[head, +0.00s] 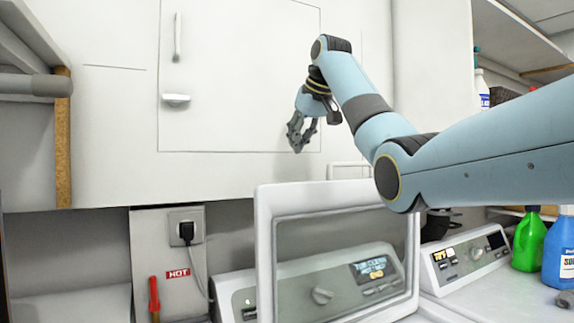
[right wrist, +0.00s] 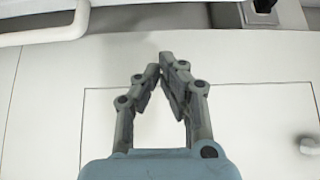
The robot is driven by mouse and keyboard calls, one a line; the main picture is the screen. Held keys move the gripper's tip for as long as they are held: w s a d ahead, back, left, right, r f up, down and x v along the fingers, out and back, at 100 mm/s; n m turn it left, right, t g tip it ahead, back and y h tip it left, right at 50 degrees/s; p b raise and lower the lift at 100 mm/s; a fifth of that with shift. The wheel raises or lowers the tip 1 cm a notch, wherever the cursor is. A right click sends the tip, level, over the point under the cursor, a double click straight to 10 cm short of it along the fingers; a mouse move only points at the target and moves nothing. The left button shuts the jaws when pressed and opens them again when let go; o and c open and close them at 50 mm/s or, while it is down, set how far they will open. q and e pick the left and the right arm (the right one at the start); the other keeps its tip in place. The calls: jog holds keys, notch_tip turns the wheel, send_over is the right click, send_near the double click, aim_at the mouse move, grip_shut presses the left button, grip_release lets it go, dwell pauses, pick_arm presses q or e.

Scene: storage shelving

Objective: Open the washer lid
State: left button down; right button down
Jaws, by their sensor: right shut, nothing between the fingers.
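The washer lid (head: 264,255) is a white frame with a clear window, at the bottom middle of the head view. It stands raised and nearly upright, and the washer's control panel (head: 323,296) shows through its window. My right gripper (head: 297,146) is above the lid, in front of the white wall cabinet, and apart from the lid. In the right wrist view its fingers (right wrist: 165,70) come together at the tips with nothing between them. My left gripper is not in view. The lower part of the lid and the washer opening are cut off below.
A white cabinet door (head: 235,80) with handles is behind my right gripper. A second machine (head: 465,256) stands at the right, with green (head: 526,242) and blue (head: 560,250) bottles beside it. A wall outlet (head: 186,228) and cord are left of the lid.

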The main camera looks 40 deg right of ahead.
jog(key=a+p+x, duration=0.1)
jog(key=p+x, duration=0.3)
jog(key=x, duration=0.6)
jog(key=shift+s+d+r+p, duration=0.15)
jog(key=shift+s+p, duration=0.25)
jog(key=shift+s, duration=0.65)
jog(key=shift+s+d+f+p, duration=0.1)
jog(key=shift+s+p, duration=0.25)
jog(key=shift+s, duration=0.7)
jog(key=shift+r, duration=0.1)
